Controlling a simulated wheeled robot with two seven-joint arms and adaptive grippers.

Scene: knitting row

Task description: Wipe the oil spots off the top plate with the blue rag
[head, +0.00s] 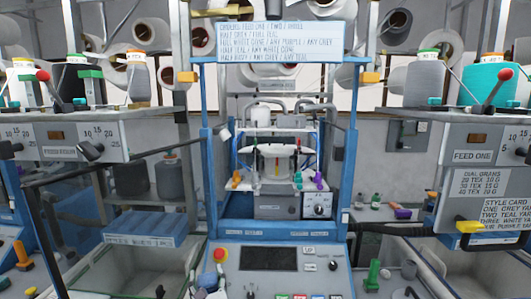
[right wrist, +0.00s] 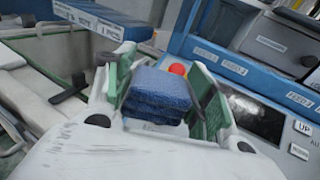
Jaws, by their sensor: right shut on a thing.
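The blue rag (right wrist: 155,95) is a folded, thick blue pad in the right wrist view. My right gripper (right wrist: 165,88) is shut on it, with a green-lined finger on each side. The rag is in front of the blue control panel, near its red button. Oil spots are too small to tell. My left gripper is not in view.
The control panel (head: 267,258) has a red button (head: 220,254) and a dark screen. Open clear-walled bins stand on both sides. Blue uprights (head: 353,170) flank the machine opening. Side shelves hold yarn cones and levers. A sign (head: 280,42) hangs above.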

